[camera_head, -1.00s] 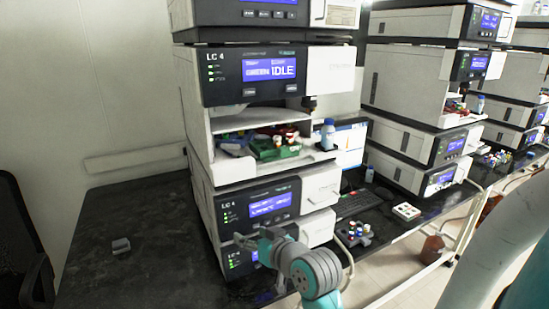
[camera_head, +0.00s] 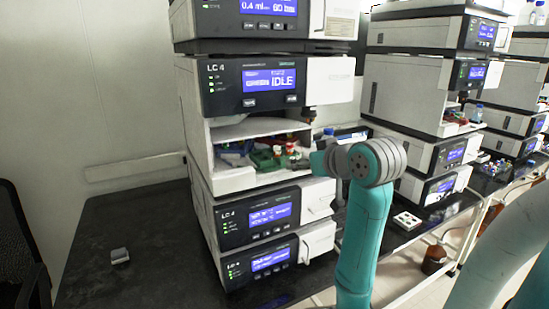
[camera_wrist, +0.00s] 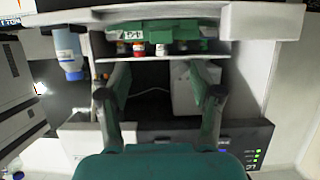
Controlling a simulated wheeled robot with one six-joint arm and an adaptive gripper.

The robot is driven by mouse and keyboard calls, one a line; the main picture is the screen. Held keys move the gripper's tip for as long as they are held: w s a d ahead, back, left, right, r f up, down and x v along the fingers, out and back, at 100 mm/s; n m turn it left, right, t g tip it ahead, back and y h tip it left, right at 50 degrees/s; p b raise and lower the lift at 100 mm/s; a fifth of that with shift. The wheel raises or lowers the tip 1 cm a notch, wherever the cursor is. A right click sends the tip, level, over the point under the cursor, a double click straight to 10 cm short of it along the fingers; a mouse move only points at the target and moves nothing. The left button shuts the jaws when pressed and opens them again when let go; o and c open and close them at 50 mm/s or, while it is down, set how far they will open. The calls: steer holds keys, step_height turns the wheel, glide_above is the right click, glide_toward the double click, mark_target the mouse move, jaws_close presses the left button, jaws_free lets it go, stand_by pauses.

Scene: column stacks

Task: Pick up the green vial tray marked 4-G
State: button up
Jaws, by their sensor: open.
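A green vial tray (camera_head: 263,160) sits on the shelf inside the open bay of the left LC 4 stack, with red- and white-capped vials on it. In the wrist view the green tray (camera_wrist: 158,29) lies at the top of the picture. The mark 4-G cannot be read. My gripper (camera_head: 303,163) is at the right side of the bay opening, and the arm hides part of the shelf. In the wrist view my gripper (camera_wrist: 160,88) is open, its two fingers apart and nothing between them, pointing toward the tray.
Blue items (camera_head: 232,150) lie left of the tray in the bay. The bay's ceiling and side wall (camera_head: 203,150) bound the space. A small grey box (camera_head: 120,256) rests on the otherwise clear black bench (camera_head: 150,230).

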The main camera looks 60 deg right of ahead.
steer(key=x, duration=0.9)
steer(key=shift+w, duration=0.15)
steer(key=shift+c, duration=0.2)
jaws_close()
